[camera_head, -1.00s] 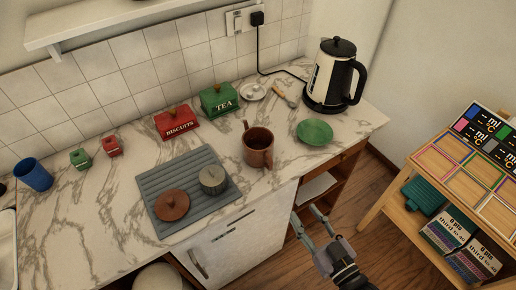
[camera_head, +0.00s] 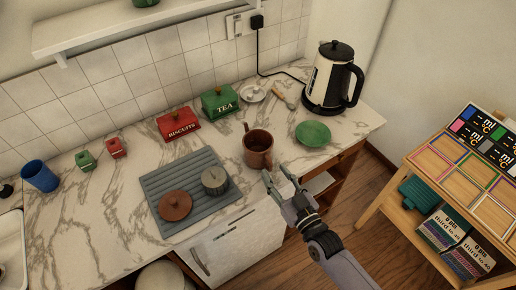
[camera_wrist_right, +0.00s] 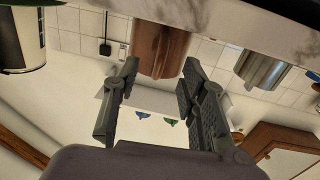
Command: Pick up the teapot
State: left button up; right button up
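The likely teapot is a brown, lidless pot (camera_head: 257,150) with a side handle, upright near the counter's front edge. A brown round lid with a knob (camera_head: 175,206) lies on the grey ridged mat. My right gripper (camera_head: 278,173) is open and empty, just in front of the pot at the counter edge. In the right wrist view, which is upside down, the brown pot (camera_wrist_right: 162,48) shows beyond and between the two spread fingertips (camera_wrist_right: 157,76); I cannot tell whether they touch it. My left gripper is out of view.
A small grey pot (camera_head: 215,181) sits on the ridged mat (camera_head: 190,170) left of the brown pot. A green plate (camera_head: 314,134) and an electric kettle (camera_head: 330,80) stand to the right. Red and green tins (camera_head: 178,124) stand behind. A wooden shelf unit (camera_head: 400,205) stands at right.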

aim_at(272, 168)
jog(key=p+x, duration=0.1)
jog(key=x, duration=0.3)
jog(key=shift+w+a, duration=0.1)
jog(key=shift+w, duration=0.1)
jog(key=shift+c, duration=0.8)
grip_shut()
jog(key=shift+r, duration=0.15)
